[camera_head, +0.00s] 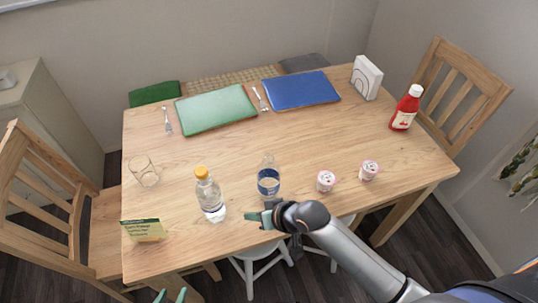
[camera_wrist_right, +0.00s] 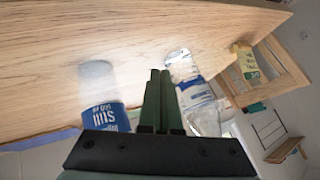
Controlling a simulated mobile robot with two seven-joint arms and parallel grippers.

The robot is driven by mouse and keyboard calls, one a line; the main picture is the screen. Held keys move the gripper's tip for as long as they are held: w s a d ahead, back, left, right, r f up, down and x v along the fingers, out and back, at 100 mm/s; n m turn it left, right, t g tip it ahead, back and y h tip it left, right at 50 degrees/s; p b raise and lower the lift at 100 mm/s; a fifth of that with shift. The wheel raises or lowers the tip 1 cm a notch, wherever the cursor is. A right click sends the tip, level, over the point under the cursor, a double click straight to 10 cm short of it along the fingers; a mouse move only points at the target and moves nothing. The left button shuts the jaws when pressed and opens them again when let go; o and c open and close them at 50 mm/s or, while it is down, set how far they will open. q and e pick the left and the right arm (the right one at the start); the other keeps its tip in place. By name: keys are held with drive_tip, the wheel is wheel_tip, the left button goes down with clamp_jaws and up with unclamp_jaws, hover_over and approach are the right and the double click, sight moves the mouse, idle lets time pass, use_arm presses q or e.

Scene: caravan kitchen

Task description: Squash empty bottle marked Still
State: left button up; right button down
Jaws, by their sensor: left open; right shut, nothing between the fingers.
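The bottle marked Still (camera_head: 268,181) stands upright near the table's front edge, clear with a dark blue label. In the right wrist view its label (camera_wrist_right: 104,116) reads "Still", upside down, left of my fingers. A clear bottle with an orange cap (camera_head: 209,197) stands to its left; it also shows in the right wrist view (camera_wrist_right: 194,95). My right gripper (camera_head: 258,218) is shut and empty, just in front of the Still bottle, fingers pointing left. In its wrist view the closed fingers (camera_wrist_right: 160,82) appear between the two bottles. My left gripper (camera_head: 171,296) is open and empty at the bottom edge.
The wooden table (camera_head: 300,140) also holds a glass (camera_head: 144,171), a yellow-green packet (camera_head: 142,230), two small cups (camera_head: 326,181) (camera_head: 369,170), a ketchup bottle (camera_head: 405,108), a napkin holder (camera_head: 366,77), and green (camera_head: 215,108) and blue (camera_head: 301,90) mats. The table's middle is clear.

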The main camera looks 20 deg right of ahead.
drive_tip(key=w+a+r+g, duration=0.2)
drive_tip(key=w+r, duration=0.2)
drive_tip(key=r, duration=0.1)
drive_tip(key=g+h+p, duration=0.2)
drive_tip(key=g+h, duration=0.1)
drive_tip(key=h, duration=0.3)
approach(269, 158)
drive_tip(key=shift+d+r+m, duration=0.2)
drive_tip(key=shift+r+m, duration=0.15)
drive_tip(key=shift+m, duration=0.05)
drive_tip(key=shift+f, duration=0.1)
drive_tip(key=shift+f, duration=0.75)
drive_tip(key=f+b, duration=0.1)
drive_tip(key=b, duration=0.1)
drive_tip(key=f+b, duration=0.3)
drive_tip(key=b, duration=0.1)
drive_tip(key=shift+w+f, duration=0.3)
drive_tip(key=shift+f, duration=0.1)
drive_tip(key=shift+f+b, duration=0.3)
drive_tip(key=shift+b, duration=0.3)
